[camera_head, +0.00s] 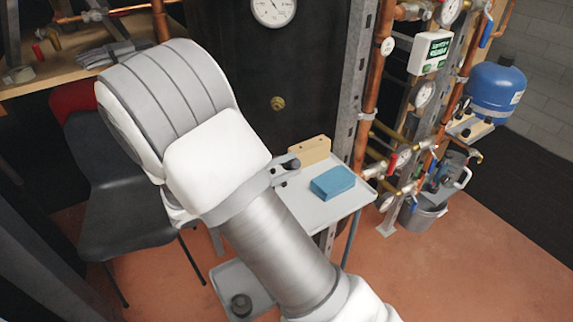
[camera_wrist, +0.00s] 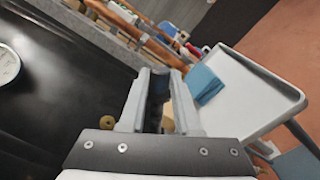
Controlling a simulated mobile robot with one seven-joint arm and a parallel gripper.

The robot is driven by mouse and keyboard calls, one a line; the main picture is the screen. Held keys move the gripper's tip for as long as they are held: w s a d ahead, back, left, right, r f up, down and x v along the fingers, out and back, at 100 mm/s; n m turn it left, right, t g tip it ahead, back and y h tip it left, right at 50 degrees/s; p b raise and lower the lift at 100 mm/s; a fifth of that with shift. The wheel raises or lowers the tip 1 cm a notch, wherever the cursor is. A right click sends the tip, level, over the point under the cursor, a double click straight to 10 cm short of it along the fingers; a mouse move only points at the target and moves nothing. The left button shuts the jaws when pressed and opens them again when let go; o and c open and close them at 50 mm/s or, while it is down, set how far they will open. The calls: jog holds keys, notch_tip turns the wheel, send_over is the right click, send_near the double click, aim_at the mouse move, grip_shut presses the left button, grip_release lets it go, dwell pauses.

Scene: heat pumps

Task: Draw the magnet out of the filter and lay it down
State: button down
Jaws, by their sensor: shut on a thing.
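My gripper (camera_wrist: 160,78) is shut on a dark, rod-like piece (camera_wrist: 158,98), which looks like the magnet. It lies between the two pale fingers in the wrist view. In the head view only a small part of my gripper (camera_head: 286,172) shows past my arm, over the left side of a pale tray (camera_head: 322,212). The tray also shows in the wrist view (camera_wrist: 262,98), to the right of the fingers. I cannot clearly make out the filter; it may be among the pipework at the right.
Bare tray surface shows around the cloth. A metal post (camera_head: 362,90) and copper pipes with gauges stand close to the right. A dark chair (camera_head: 120,190) stands at the left.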

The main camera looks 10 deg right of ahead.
jog(key=shift+f+b, duration=2.05)
jog(key=shift+f, duration=0.8)
jog(key=c, duration=0.5)
grip_release()
jog(key=shift+c, duration=0.2)
jog(key=shift+r, duration=0.1)
notch_tip(320, 180, up, 11)
jog(key=p, duration=0.8)
jog(key=shift+p, duration=0.35)
